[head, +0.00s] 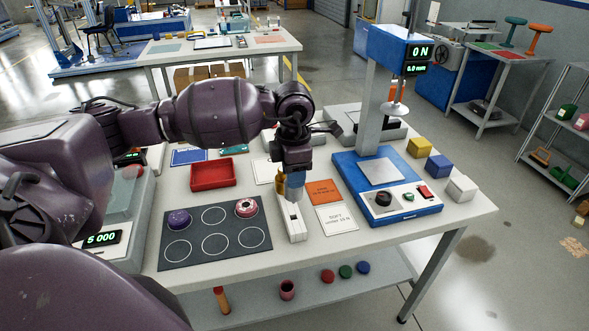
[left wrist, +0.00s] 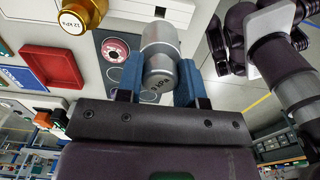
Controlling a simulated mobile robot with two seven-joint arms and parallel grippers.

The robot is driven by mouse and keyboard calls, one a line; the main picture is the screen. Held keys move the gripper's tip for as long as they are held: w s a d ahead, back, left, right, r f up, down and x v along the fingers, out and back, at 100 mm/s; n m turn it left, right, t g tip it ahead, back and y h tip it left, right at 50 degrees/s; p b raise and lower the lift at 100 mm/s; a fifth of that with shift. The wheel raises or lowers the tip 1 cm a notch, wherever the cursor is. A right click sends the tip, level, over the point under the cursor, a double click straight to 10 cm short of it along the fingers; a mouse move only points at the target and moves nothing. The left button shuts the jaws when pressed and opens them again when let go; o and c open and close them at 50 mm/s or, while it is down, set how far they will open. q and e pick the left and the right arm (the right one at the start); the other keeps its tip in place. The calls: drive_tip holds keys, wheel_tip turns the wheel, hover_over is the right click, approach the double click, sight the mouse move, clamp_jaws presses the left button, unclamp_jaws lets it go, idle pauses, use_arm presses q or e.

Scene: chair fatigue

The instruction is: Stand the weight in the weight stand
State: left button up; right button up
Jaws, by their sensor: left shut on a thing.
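My left gripper (head: 294,183) points down over the table, its blue fingers shut on a silver cylindrical weight (left wrist: 160,55). In the left wrist view the weight sits between both fingers (left wrist: 160,85), with a marked end facing the camera. The white weight stand (head: 295,226) is a narrow block with dark slots, directly below the gripper in the head view. Part of it also shows past the weight in the left wrist view (left wrist: 160,10). I cannot tell whether the weight touches the stand.
A gold cylinder (left wrist: 82,15) stands near the stand. Left are a grey circle mat (head: 190,255) with two doughnuts and a red tray (head: 213,175). Right are an orange card (head: 324,192), a white card (head: 337,219) and a blue press (head: 410,200). Coloured cubes lie beyond.

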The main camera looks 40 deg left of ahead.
sight(294, 197)
use_arm(q)
drive_tip(key=shift+f+b, duration=0.3)
drive_tip(key=shift+f, duration=0.5)
drive_tip(key=shift+f+b, duration=0.35)
drive_tip(key=shift+f, duration=0.65)
use_arm(e)
drive_tip(key=shift+w+f, duration=0.15)
drive_tip(key=shift+f, duration=0.7)
use_arm(q)
drive_tip(key=shift+b, duration=0.3)
use_arm(e)
drive_tip(key=shift+s+f, duration=0.3)
use_arm(q)
drive_tip(key=shift+f+b, duration=0.85)
drive_tip(key=shift+f, duration=1)
use_arm(e)
drive_tip(key=shift+s+f, duration=0.2)
drive_tip(key=shift+f, duration=0.45)
drive_tip(key=shift+s+f, duration=0.15)
drive_tip(key=shift+f, duration=0.45)
use_arm(q)
drive_tip(key=o, duration=0.9)
drive_tip(key=shift+o, duration=0.2)
